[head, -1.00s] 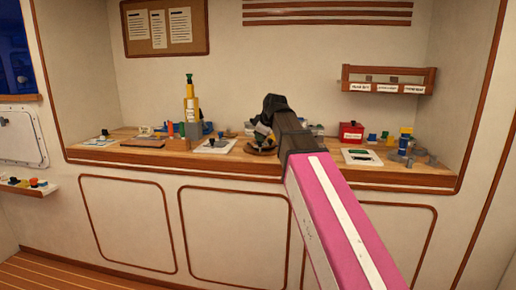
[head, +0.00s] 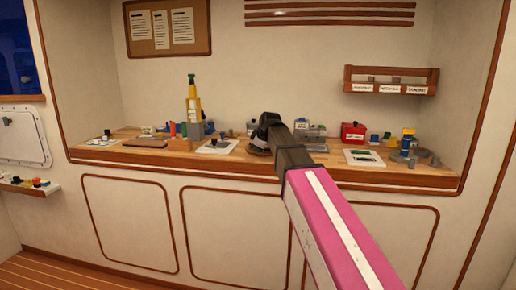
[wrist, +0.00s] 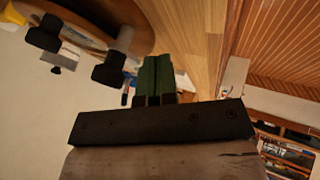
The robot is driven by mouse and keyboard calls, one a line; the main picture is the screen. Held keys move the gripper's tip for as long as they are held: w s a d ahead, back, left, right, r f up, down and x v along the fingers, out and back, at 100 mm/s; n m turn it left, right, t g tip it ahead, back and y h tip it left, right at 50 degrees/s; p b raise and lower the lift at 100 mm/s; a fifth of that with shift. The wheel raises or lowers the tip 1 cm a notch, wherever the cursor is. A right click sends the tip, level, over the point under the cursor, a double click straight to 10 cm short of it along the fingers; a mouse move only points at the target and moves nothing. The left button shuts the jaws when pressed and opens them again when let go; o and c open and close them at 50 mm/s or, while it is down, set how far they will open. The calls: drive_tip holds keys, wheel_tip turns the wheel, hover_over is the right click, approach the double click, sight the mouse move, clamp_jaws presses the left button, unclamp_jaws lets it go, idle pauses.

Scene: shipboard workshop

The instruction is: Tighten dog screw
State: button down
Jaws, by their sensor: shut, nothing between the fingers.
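My gripper (wrist: 157,80) is shut and empty, its green fingers close together in the wrist view. In the head view my gripper (head: 268,122) is over the middle of the workbench, seen from behind and partly hidden by my arm. In the wrist view, a round brown-rimmed fitting (wrist: 90,22) lies at the upper left, with a dark-ended post (wrist: 45,34) and a second one (wrist: 113,62) standing out from it. These may be dog screws; I cannot tell which one is meant. The fingertips appear beside the second post, apart from it. In the head view my gripper mostly hides the fitting.
The wooden workbench (head: 150,158) carries a white plate (head: 220,147), a yellow and grey tower (head: 194,108), a red box (head: 352,132) and a white-green panel (head: 364,158). A labelled rack (head: 390,82) hangs on the wall at right.

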drive_tip(key=shift+w+d, duration=0.15)
drive_tip(key=shift+w, duration=0.65)
drive_tip(key=shift+w+a+m+t+h, duration=0.15)
drive_tip(key=shift+m+h, duration=0.2)
drive_tip(key=shift+m, duration=0.25)
drive_tip(key=shift+w+a+m+t+h, duration=0.15)
drive_tip(key=shift+m+h, duration=0.2)
drive_tip(key=shift+m, duration=0.25)
drive_tip(key=m, duration=0.1)
drive_tip(key=m+h, duration=0.2)
drive_tip(key=shift+w+a, duration=0.35)
drive_tip(key=m+h, duration=0.2)
drive_tip(key=m, duration=0.1)
drive_tip(key=shift+w+a, duration=0.15)
drive_tip(key=shift+w, duration=0.25)
drive_tip(key=m+h, duration=0.1)
drive_tip(key=m, duration=0.1)
drive_tip(key=w+m+g+h, duration=0.1)
drive_tip(key=shift+m, duration=0.4)
drive_tip(key=m, duration=0.1)
drive_tip(key=w+m+g+h, duration=0.1)
drive_tip(key=m, duration=0.1)
drive_tip(key=shift+h, duration=0.3)
drive_tip(key=shift+w+d, duration=0.1)
drive_tip(key=shift+d, duration=0.1)
